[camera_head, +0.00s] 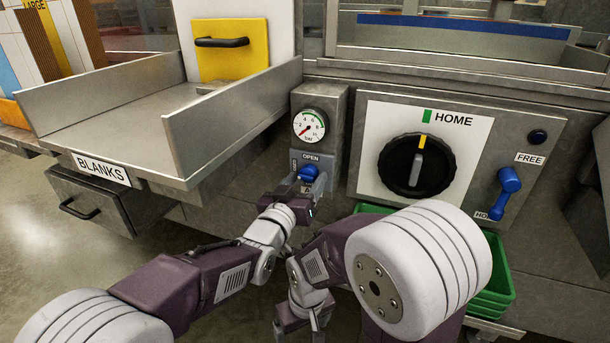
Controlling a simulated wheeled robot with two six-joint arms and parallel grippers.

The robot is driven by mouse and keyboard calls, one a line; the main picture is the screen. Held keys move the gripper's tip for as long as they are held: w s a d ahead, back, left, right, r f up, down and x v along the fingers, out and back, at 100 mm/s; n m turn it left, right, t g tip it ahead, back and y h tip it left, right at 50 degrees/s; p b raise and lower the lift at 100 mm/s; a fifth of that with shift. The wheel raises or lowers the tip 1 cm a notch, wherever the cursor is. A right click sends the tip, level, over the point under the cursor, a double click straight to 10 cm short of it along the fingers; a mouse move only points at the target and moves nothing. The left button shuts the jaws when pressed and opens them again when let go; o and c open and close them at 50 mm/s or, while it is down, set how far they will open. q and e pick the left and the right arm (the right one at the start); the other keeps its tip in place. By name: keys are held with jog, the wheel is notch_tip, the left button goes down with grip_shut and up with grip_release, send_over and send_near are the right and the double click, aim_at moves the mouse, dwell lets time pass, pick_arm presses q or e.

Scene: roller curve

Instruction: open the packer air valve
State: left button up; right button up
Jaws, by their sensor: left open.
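The packer air valve has a blue handle (309,173) on a grey panel, just below an "OPEN" label. A round pressure gauge (309,126) marked "bar" sits above it, its red needle pointing to the lower left, at the low end. My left gripper (311,186) is open at the valve, its fingers around or just in front of the blue handle. I cannot tell whether they touch it. The fingers and wrist hide the lower part of the valve plate. My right gripper (302,322) hangs low at the bottom middle, away from the valve, partly cut by the frame edge.
To the right is a "HOME" panel with a black rotary knob (416,166) and a blue lever (503,193). A metal "BLANKS" tray (110,128) juts out at the left. Green crates (497,275) stand below the panel, behind my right arm.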

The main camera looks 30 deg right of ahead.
pick_arm(q)
grip_shut()
dwell(0.3)
jog(key=m, duration=0.4)
jog(key=shift+w, duration=0.1)
jog(key=m, duration=0.4)
jog(key=shift+a+m, duration=0.1)
jog(key=shift+m, duration=0.2)
jog(key=m, duration=0.4)
jog(key=shift+w+m, duration=0.1)
jog(key=shift+m, duration=0.2)
jog(key=shift+r+m+b, duration=0.1)
jog(key=shift+m+b, duration=0.2)
jog(key=shift+m, duration=2)
